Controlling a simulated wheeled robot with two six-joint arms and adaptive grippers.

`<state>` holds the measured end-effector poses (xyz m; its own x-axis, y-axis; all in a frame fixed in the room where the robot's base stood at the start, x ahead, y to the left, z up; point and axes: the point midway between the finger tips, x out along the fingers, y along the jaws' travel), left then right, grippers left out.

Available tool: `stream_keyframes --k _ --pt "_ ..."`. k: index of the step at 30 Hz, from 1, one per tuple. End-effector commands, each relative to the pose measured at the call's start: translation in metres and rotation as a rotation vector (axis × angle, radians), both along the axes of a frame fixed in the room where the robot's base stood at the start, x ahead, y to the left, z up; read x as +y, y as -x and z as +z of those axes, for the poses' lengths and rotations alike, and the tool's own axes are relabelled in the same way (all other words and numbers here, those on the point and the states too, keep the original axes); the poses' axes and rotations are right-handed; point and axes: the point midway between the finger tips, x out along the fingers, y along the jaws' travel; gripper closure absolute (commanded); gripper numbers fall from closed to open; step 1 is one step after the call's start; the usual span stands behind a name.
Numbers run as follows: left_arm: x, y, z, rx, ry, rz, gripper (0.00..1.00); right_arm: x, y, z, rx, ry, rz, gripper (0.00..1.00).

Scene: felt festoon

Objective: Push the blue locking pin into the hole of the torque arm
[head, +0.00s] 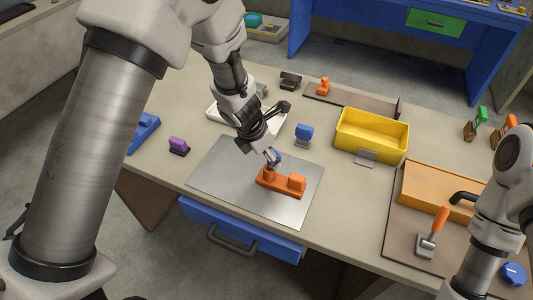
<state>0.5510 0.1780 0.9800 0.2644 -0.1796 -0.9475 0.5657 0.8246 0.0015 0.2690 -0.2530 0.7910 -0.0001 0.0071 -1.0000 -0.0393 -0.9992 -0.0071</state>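The torque arm appears to be the orange part (281,183) lying on the grey metal plate in the middle of the table, with a raised block at each end. My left gripper (272,158) points down just above its left end. A small bit of blue, seemingly the locking pin (278,154), shows at the fingertips, which look closed on it. Most of the pin and the hole are hidden by the fingers; I cannot tell whether the pin touches the torque arm.
The metal plate (219,176) has bare room around the orange part. An orange-handled tool (436,226) lies on the right-hand board.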

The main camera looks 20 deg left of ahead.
Motion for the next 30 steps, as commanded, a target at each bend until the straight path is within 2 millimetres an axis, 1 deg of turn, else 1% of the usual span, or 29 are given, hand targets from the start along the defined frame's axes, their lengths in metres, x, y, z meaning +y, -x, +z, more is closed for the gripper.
stream_keyframes --k 9,10,12,23,26,29,30 --pt "0.000 0.000 -0.011 0.000 0.000 0.000 0.63 0.000 0.000 -0.011 0.000 0.000 0.000 0.60" --pt "0.000 0.000 -0.011 0.000 0.000 0.000 0.23 0.000 0.000 -0.011 0.000 0.000 0.000 0.60" --pt "0.000 0.000 -0.009 0.000 0.000 0.000 0.00 0.000 0.000 -0.009 0.000 0.000 0.000 0.60" --pt "0.000 0.000 -0.008 0.000 0.000 0.000 0.00 0.000 0.000 -0.009 0.000 0.000 0.000 0.60" --pt "0.002 0.002 0.001 -0.002 0.000 -0.001 0.00 0.000 0.000 -0.009 0.000 0.000 0.000 0.60" --pt "0.005 0.007 0.020 -0.005 0.000 -0.001 0.00 0.000 0.000 -0.009 0.000 0.000 0.000 0.60" --pt "0.007 0.009 0.029 -0.005 0.002 -0.001 0.00 0.000 0.000 -0.009 0.000 0.000 0.000 0.60"
